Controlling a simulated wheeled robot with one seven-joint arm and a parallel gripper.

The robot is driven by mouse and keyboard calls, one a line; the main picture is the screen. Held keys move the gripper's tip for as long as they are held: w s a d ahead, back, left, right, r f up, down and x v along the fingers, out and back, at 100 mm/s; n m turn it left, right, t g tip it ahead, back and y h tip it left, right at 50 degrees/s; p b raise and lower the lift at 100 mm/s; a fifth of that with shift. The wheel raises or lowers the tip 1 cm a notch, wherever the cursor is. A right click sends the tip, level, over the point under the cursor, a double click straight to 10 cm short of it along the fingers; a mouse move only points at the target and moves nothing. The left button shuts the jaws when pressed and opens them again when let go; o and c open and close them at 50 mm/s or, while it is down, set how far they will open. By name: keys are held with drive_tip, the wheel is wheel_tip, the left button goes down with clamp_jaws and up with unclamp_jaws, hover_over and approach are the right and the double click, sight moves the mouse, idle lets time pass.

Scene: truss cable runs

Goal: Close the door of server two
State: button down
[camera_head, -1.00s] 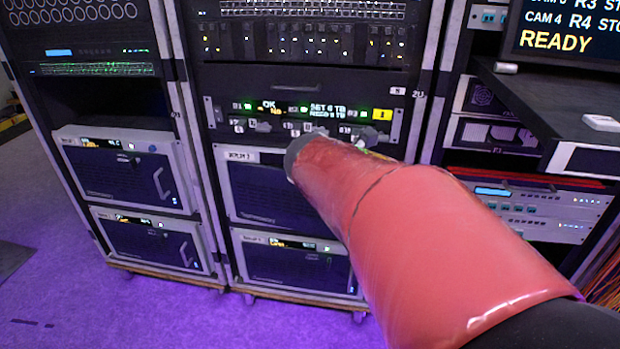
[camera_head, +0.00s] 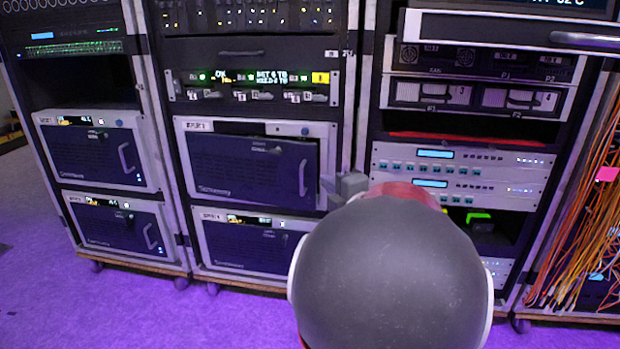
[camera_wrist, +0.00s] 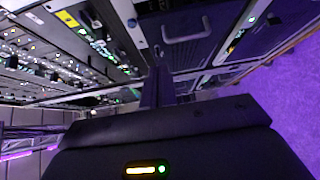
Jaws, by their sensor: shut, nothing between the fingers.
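Server two (camera_head: 328,150), with a label at its upper left, is the upper light-framed unit in the middle rack. Its dark blue door (camera_head: 235,170) has a handle at its right side and looks slightly ajar, standing a little out of the frame. The door's handle side also shows in the wrist view (camera_wrist: 187,22). My gripper (camera_head: 346,187) is shut and empty, just right of the door's lower right edge. In the wrist view my fingers (camera_wrist: 157,85) point at the rack front near the door. I cannot tell whether they touch it. My arm hides part of the right rack.
Another server (camera_head: 240,243) sits directly below, with its door against its frame. The left rack (camera_head: 100,150) holds two similar servers. A shelf (camera_head: 500,30) juts out at upper right. Orange cables (camera_head: 580,240) hang at far right. The purple floor (camera_head: 60,290) is clear at lower left.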

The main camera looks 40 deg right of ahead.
drive_tip(key=shift+t, duration=0.3)
drive_tip(key=w+d, duration=0.1)
drive_tip(key=w, duration=0.2)
drive_tip(key=w+d, duration=0.1)
drive_tip(key=w, duration=0.3)
drive_tip(key=w+d, duration=0.2)
drive_tip(key=w, duration=0.2)
drive_tip(key=shift+b, duration=0.4)
drive_tip(key=shift+w+d+r, duration=0.1)
drive_tip(key=shift+w+d, duration=0.25)
drive_tip(key=shift+d, duration=0.15)
drive_tip(key=d, duration=0.1)
drive_tip(key=w+d, duration=0.1)
drive_tip(key=w+d+p, duration=0.1)
drive_tip(key=d, duration=0.1)
drive_tip(key=shift+w+r, duration=0.15)
drive_tip(key=shift+r, duration=0.1)
